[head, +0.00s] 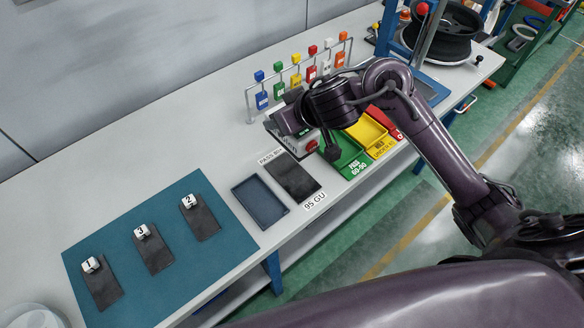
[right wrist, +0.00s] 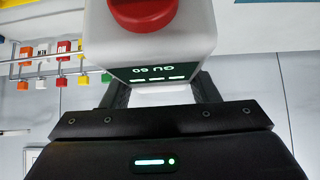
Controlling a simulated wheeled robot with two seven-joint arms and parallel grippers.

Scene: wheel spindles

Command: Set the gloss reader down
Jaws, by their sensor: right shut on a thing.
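The gloss reader is a white box with a red button and a dark display reading "GU 60" and dashes, upside down in the right wrist view (right wrist: 150,45). My right gripper (right wrist: 163,92) is shut on it, one finger on each side. In the head view the reader (head: 310,145) is partly hidden by my right gripper (head: 290,122), above the bench behind the green tray. A dark tile (head: 293,178) labelled "95 GU" lies to its lower left, beside an empty blue shallow tray (head: 260,202). My left gripper is not in view.
A blue mat (head: 225,262) holds three dark panels with white cubes numbered 1, 3 and 2. Green (head: 352,160), yellow (head: 368,132) and red trays stand near the bench's front edge. A rack of coloured tags (head: 248,100) stands behind. Bare bench lies left of the rack.

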